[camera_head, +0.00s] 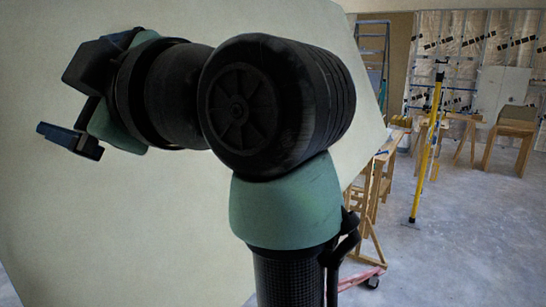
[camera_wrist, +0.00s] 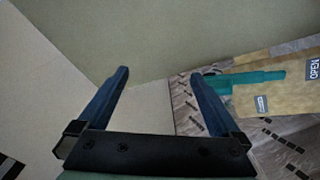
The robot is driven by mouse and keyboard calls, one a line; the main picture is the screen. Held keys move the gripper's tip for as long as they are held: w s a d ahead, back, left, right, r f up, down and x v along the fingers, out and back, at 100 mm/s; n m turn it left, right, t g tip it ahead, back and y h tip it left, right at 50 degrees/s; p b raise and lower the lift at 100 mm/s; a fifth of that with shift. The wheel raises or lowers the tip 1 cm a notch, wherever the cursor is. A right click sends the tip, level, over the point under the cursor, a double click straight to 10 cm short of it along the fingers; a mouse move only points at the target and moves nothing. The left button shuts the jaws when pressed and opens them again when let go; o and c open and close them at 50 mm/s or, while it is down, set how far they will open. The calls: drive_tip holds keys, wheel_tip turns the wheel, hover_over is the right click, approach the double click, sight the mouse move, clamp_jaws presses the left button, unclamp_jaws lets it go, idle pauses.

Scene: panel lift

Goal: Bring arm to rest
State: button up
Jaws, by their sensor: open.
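My gripper (camera_wrist: 160,98) is open and empty in the wrist view, its two dark blue fingers spread apart with nothing between them. In the head view my gripper (camera_head: 70,140) is at the left, at the end of my bent arm, and is partly hidden by the wrist. A large pale panel (camera_head: 60,210) fills the left and middle behind my arm, tilted at its right edge. I cannot tell how far the fingers are from the panel.
A yellow pole (camera_head: 429,150) stands on the concrete floor (camera_head: 460,240) at the right. Wooden trestles (camera_head: 370,205) and a ladder (camera_head: 373,60) stand behind the panel edge. Foil-backed insulation (camera_head: 480,30) covers the far wall. Open floor lies at the lower right.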

drive_tip(key=w+d+r+m+t+h, duration=0.2)
drive_tip(key=w+d+m+t, duration=0.1)
drive_tip(key=d+m+t, duration=0.45)
drive_tip(key=s+d+r+m+t+h, duration=0.2)
drive_tip(key=s+d+m+t+h, duration=0.2)
drive_tip(key=d+m+h, duration=0.3)
drive_tip(key=s+d+r+m+t+h+p, duration=0.1)
drive_tip(key=s+d+r+m+t+h, duration=0.1)
drive_tip(key=s+d+m+t+h, duration=0.2)
drive_tip(key=d+m+t+h, duration=0.2)
drive_tip(key=m+t, duration=0.1)
drive_tip(key=m, duration=0.1)
drive_tip(key=shift+s+d+r+h, duration=0.25)
drive_tip(key=shift+d+r+h, duration=0.1)
drive_tip(key=shift+d+h, duration=0.05)
drive_tip(key=shift+t, duration=0.25)
